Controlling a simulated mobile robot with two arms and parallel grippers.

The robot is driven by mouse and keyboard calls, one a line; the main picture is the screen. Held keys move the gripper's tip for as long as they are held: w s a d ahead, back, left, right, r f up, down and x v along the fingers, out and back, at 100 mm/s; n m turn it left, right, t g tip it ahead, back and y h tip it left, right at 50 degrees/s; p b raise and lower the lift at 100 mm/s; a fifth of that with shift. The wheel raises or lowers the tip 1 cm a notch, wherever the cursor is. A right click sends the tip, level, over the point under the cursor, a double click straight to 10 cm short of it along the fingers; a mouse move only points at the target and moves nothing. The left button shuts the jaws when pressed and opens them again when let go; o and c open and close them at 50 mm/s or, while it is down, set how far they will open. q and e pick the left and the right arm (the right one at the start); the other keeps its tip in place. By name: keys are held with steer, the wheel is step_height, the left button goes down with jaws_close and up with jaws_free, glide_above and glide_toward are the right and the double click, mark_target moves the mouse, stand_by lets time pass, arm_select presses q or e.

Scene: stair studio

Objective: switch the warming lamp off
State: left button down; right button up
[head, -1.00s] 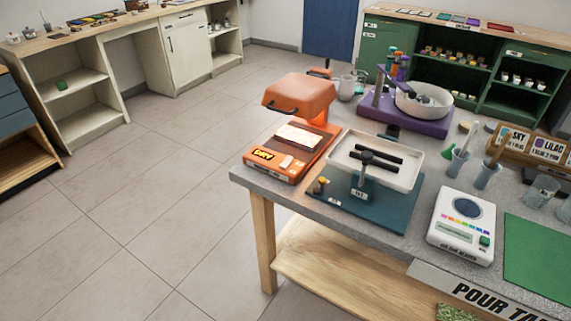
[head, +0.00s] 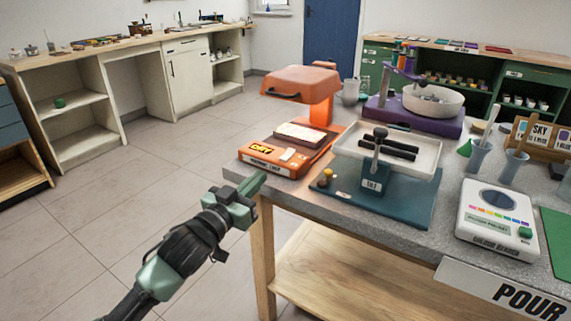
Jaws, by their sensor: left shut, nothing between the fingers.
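The warming lamp (head: 300,82) is orange, with a hood on a post over a flat base that has a "DRY" label. A pale card lies on the base (head: 268,162) under the hood. A small pale switch (head: 288,154) sits on the base's front right part; which way it is set is too small to tell. My left gripper (head: 258,184) is shut and empty, in front of and a little left of the lamp's base, near the table corner and apart from the lamp. My right gripper is out of view.
A teal tilting stand with a white tray (head: 352,160) is right of the lamp. A purple stand (head: 428,124) and a jug (head: 349,92) are behind. The floor left of the table is clear.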

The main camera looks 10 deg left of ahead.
mark_target(286, 157)
arm_select(q)
steer(key=shift+m+t+h, duration=0.4)
steer(key=shift+h, duration=0.3)
steer(key=r, duration=0.4)
steer(key=shift+w+d+r, duration=0.1)
steer(key=shift+d+r, duration=0.2)
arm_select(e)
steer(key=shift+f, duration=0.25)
arm_select(q)
steer(key=shift+w, duration=0.1)
